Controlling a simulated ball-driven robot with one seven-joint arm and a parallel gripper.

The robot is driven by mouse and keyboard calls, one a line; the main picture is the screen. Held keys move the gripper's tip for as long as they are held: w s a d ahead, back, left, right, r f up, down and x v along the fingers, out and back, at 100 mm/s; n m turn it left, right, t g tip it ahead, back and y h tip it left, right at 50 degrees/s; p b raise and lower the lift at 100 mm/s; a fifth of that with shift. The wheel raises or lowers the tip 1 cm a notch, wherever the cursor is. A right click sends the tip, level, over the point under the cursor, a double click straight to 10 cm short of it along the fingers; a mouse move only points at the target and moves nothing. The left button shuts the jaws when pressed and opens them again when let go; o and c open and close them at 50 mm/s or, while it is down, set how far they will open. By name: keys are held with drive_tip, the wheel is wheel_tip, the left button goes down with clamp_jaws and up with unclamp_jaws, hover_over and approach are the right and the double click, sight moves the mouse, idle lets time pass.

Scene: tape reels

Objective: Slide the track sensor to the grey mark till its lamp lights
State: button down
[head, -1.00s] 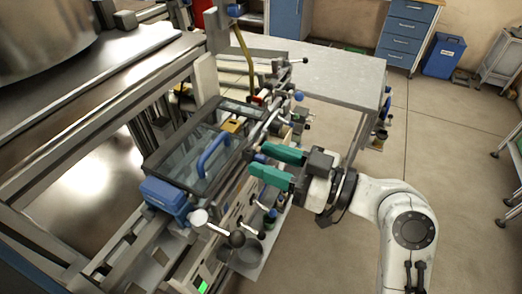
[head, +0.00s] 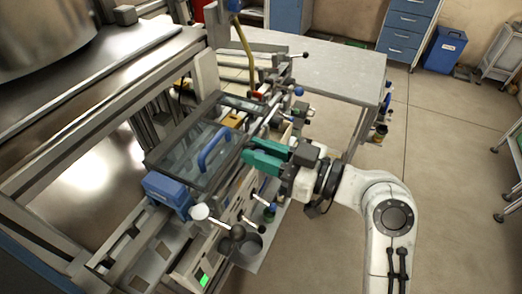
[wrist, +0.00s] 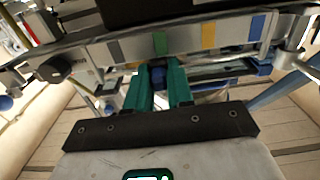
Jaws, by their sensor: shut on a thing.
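My gripper (head: 250,152) has green fingers and reaches in against the front of the machine, below the clear-lidded box. In the wrist view, my gripper (wrist: 160,88) is shut on a small dark blue knob (wrist: 158,75), which appears to belong to the track sensor. The rest of the sensor is hard to make out. Just beyond it runs a pale strip with coloured marks: the grey mark (wrist: 113,50) to the left, a green mark (wrist: 160,43) in line with the fingers, and a yellow mark (wrist: 208,35) to the right. I cannot make out a lit lamp on the sensor.
The clear-lidded box with a blue handle (head: 214,147) stands just left of my gripper. Levers with ball ends (head: 238,232) stick out nearer, above a lit green display (head: 204,281). A grey table (head: 330,72) stands behind.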

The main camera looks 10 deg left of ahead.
drive_tip(key=shift+w, duration=0.1)
idle(0.3)
drive_tip(key=shift+w+d+b, duration=0.25)
drive_tip(key=shift+w+b, duration=0.15)
drive_tip(key=shift+w, duration=0.2)
drive_tip(key=shift+w+d+b, duration=0.3)
drive_tip(key=shift+w+b, duration=0.1)
drive_tip(key=shift+w, duration=0.25)
drive_tip(key=shift+w+d+b, duration=0.25)
drive_tip(key=shift+w+b, duration=0.15)
drive_tip(key=shift+w, duration=0.2)
drive_tip(key=c, duration=1.1)
unclamp_jaws()
drive_tip(key=shift+w, duration=0.1)
drive_tip(key=shift+r, duration=0.1)
